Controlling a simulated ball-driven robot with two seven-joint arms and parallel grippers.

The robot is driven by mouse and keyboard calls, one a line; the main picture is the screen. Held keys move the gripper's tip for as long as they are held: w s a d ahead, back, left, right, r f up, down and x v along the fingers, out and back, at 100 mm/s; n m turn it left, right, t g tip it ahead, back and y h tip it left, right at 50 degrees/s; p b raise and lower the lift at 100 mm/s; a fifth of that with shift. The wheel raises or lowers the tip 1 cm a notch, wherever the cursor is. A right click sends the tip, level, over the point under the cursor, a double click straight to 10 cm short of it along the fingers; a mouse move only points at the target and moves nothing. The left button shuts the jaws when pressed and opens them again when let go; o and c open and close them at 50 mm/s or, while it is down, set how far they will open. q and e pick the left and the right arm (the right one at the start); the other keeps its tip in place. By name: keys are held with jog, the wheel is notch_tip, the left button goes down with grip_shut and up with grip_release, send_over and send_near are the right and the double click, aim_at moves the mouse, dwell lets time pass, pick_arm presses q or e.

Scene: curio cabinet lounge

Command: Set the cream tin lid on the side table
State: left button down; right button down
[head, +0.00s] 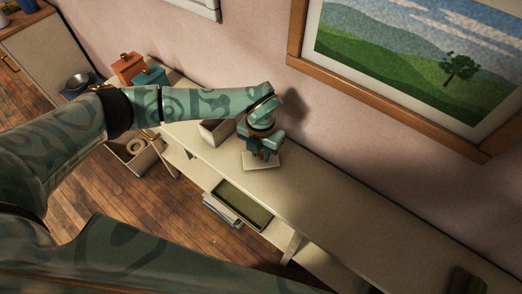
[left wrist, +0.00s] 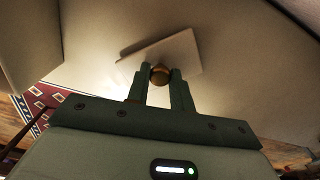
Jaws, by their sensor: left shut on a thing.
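The cream tin lid (head: 262,161) is a flat rectangular plate over the long cream table (head: 310,205). My left gripper (head: 262,148) comes down on it from above. In the left wrist view the gripper (left wrist: 160,78) has its fingers shut on the lid's round brass knob (left wrist: 159,73), and the lid (left wrist: 178,47) spreads out beyond them. I cannot tell whether the lid touches the tabletop. A cream open box (head: 214,132), perhaps the tin, stands just left of the gripper, partly hidden by my arm. My right gripper is not in view.
Orange (head: 127,66) and teal (head: 150,76) canisters stand at the table's far left end. A green-lined tray (head: 243,204) sits on a lower level. A framed landscape (head: 410,60) hangs on the wall behind.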

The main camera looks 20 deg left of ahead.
aim_at(261, 153)
pick_arm(q)
jog(key=shift+r, duration=0.1)
jog(key=c, duration=1.2)
grip_release()
jog(key=shift+c, duration=0.2)
notch_tip(261, 153, up, 12)
jog(key=p, duration=0.2)
jog(key=shift+p, duration=0.3)
